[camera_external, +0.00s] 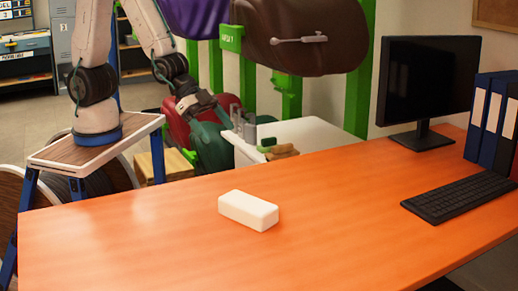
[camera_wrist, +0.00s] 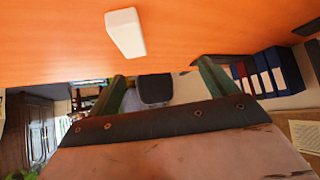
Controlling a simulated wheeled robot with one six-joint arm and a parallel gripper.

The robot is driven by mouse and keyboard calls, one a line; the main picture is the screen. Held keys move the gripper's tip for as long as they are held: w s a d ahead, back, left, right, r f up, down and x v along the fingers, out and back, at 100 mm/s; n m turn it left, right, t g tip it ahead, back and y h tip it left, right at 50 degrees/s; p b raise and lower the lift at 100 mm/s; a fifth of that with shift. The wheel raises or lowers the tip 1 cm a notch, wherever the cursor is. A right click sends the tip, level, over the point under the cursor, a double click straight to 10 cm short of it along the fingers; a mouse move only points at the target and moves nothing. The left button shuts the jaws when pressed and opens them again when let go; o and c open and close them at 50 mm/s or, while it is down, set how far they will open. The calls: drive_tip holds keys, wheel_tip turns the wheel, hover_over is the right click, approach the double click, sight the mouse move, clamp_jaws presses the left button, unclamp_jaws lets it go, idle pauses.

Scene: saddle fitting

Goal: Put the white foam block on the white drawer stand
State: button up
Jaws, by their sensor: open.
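The white foam block (camera_external: 248,210) lies flat on the orange desk, near the middle. It also shows at the top of the wrist view (camera_wrist: 125,33), beyond my fingers and apart from them. The white drawer stand (camera_external: 318,138) is behind the desk's far edge, and its lower part is hidden by the desk. My gripper (camera_external: 242,122) is by the left end of the stand, back and away from the block. In the wrist view its two green fingers (camera_wrist: 160,82) are spread apart with nothing held between them.
Small brown and green items (camera_external: 280,150) lie on the stand's near side. On the orange desk (camera_external: 130,235) stand a monitor (camera_external: 425,85), a keyboard (camera_external: 460,198) and blue binders (camera_external: 490,115) at the right. A brown saddle (camera_external: 305,35) hangs above the stand. The desk around the block is clear.

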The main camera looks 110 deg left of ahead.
drive_tip(key=s+a+r+n+g+y, duration=0.1)
drive_tip(key=s+a+r, duration=0.2)
drive_tip(key=s+r, duration=0.2)
drive_tip(key=s+a+r+g, duration=0.2)
drive_tip(key=s+a+r, duration=0.1)
drive_tip(key=s, duration=0.4)
drive_tip(key=shift+s+a+r+n+g+y, duration=0.2)
drive_tip(key=shift+a+r+n+g+y, duration=0.15)
drive_tip(key=shift+r, duration=0.55)
drive_tip(key=shift+o, duration=0.4)
drive_tip(key=s+a+r+g, duration=0.1)
drive_tip(key=s+r+g, duration=0.1)
drive_tip(key=s, duration=0.6)
drive_tip(key=s+a+r+n+g, duration=0.1)
drive_tip(key=s+r, duration=0.2)
drive_tip(key=s, duration=0.5)
drive_tip(key=shift+s+r+g, duration=0.15)
drive_tip(key=shift+r+g, duration=0.2)
